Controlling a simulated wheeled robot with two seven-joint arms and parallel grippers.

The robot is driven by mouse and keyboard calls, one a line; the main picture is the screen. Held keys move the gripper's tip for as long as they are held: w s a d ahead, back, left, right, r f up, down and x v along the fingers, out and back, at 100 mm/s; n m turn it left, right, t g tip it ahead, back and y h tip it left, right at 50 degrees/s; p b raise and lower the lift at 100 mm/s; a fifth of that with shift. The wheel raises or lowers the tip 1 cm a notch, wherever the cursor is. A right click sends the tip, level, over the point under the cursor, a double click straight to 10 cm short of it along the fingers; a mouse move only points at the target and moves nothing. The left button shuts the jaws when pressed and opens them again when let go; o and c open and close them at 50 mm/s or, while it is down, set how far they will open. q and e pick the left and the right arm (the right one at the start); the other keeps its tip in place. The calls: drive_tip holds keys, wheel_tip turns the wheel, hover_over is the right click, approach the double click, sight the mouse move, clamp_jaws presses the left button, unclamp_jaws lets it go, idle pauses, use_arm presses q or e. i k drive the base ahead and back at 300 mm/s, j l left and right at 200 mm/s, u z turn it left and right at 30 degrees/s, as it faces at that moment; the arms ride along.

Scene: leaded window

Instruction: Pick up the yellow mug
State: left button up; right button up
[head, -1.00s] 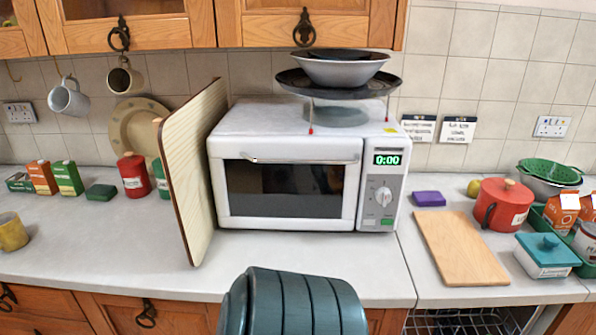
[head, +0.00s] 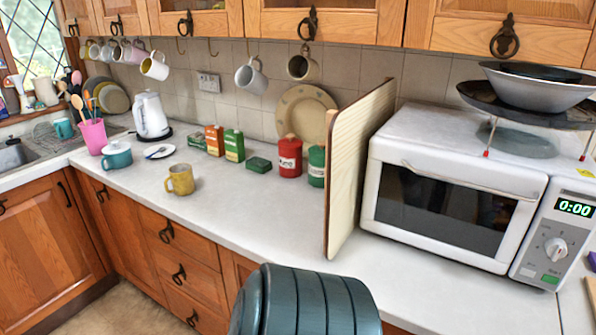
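The yellow mug (head: 180,180) stands upright on the light worktop (head: 235,210), left of the middle in the head view. Its handle points left. Bare worktop surrounds it, and nothing touches it. Neither of my grippers shows in the head view.
An upright board (head: 350,165) and microwave (head: 450,190) are right.

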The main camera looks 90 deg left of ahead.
sight(181, 178)
drive_tip(key=u, duration=3.5)
